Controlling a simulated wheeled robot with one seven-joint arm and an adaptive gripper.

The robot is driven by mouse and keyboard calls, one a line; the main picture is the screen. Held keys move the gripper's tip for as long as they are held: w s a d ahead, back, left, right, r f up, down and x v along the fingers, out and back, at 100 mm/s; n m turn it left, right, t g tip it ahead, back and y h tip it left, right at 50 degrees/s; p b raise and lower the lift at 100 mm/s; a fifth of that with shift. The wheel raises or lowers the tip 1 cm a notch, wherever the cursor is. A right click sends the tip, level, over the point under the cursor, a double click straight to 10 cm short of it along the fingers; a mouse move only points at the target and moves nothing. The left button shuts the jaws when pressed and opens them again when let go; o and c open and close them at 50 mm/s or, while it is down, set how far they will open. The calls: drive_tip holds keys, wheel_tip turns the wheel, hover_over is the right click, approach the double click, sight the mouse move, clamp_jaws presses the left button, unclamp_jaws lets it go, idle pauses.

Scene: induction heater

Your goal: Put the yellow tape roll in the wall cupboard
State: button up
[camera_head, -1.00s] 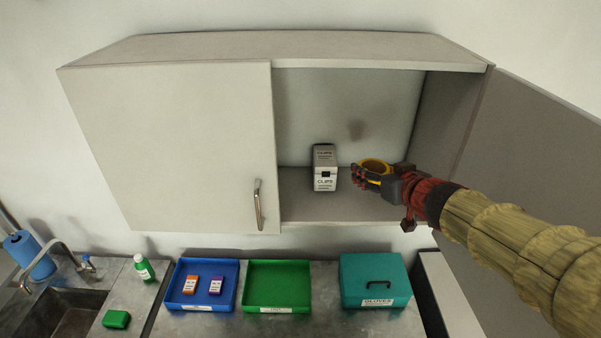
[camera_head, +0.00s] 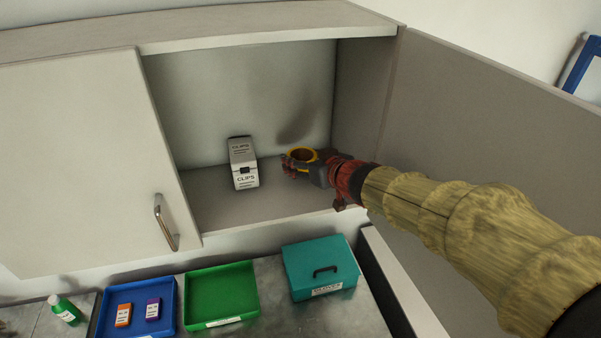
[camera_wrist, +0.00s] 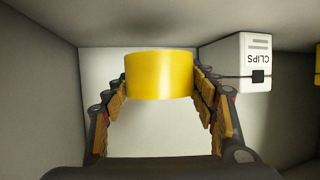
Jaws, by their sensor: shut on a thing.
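The yellow tape roll (camera_head: 303,154) is held in my gripper (camera_head: 298,163) inside the open right side of the wall cupboard (camera_head: 262,205). In the wrist view the roll (camera_wrist: 160,75) sits between the two fingertips (camera_wrist: 160,88), with its curved yellow side facing the camera. The gripper is shut on it. In the head view the roll's opening faces up, and it is to the right of a white clips box. I cannot tell whether the roll touches the cupboard floor.
The clips box (camera_head: 243,165) stands close on the roll's left; it also shows in the wrist view (camera_wrist: 240,62). The cupboard's right door (camera_head: 480,125) is open beside my arm; the left door (camera_head: 80,160) is shut. Blue tray (camera_head: 137,327), green tray (camera_head: 221,293) and teal gloves box (camera_head: 318,268) lie below.

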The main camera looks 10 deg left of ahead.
drive_tip(key=shift+f+b, duration=0.4)
drive_tip(key=shift+f, duration=1.3)
drive_tip(key=o, duration=1.1)
drive_tip(key=shift+f, duration=0.15)
drive_tip(key=shift+o, duration=0.5)
drive_tip(key=shift+r, duration=0.2)
drive_tip(key=p+v, duration=0.1)
drive_tip(key=v, duration=1)
drive_tip(key=shift+s+d+r+p, duration=0.2)
drive_tip(key=shift+s+p, duration=0.15)
drive_tip(key=shift+s, duration=0.15)
drive_tip(key=shift+f, duration=0.1)
